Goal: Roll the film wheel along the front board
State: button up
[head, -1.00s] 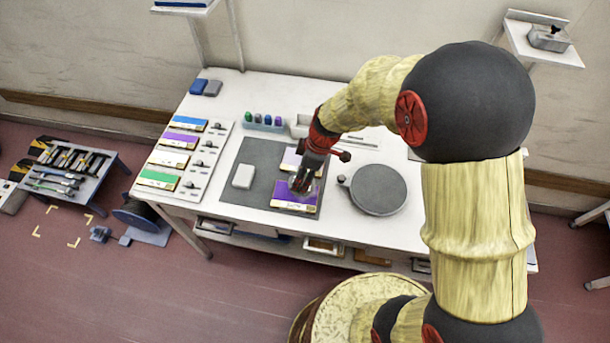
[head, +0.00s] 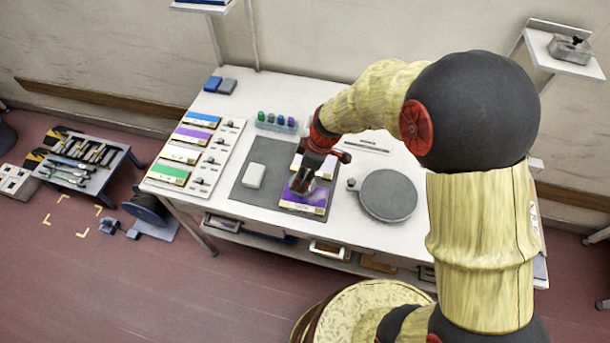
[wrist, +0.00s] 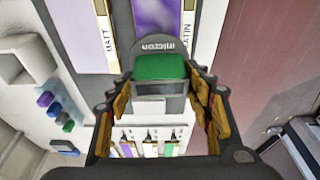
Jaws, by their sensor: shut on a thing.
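My gripper (wrist: 160,82) is shut on the film wheel (wrist: 160,66), which has a green top and a dark rounded part marked "micron". In the head view my gripper (head: 304,178) points down over the front board (head: 310,204), a purple board on the dark mat. The wrist view shows purple board (wrist: 157,18) just beyond the wheel, with a strip reading "SATIN" at its right. The back board, with a "MATT" label, shows to the left (wrist: 82,25). I cannot tell whether the wheel touches the purple surface.
A white block (head: 253,175) lies on the dark mat (head: 262,153). A round grey disc (head: 388,194) stands to the right. Colour sample boards (head: 188,153) lie to the left. A rack of small bottles (head: 277,122) stands behind the mat.

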jog(key=shift+w+a, duration=0.15)
jog(key=shift+a, duration=0.4)
jog(key=shift+w+a, duration=0.3)
jog(key=shift+a, duration=0.5)
jog(key=shift+w+a+b, duration=0.3)
jog(key=shift+a, duration=0.5)
jog(key=shift+r, duration=0.15)
notch_tip(320, 180, up, 7)
jog(key=p, duration=0.3)
dwell(0.5)
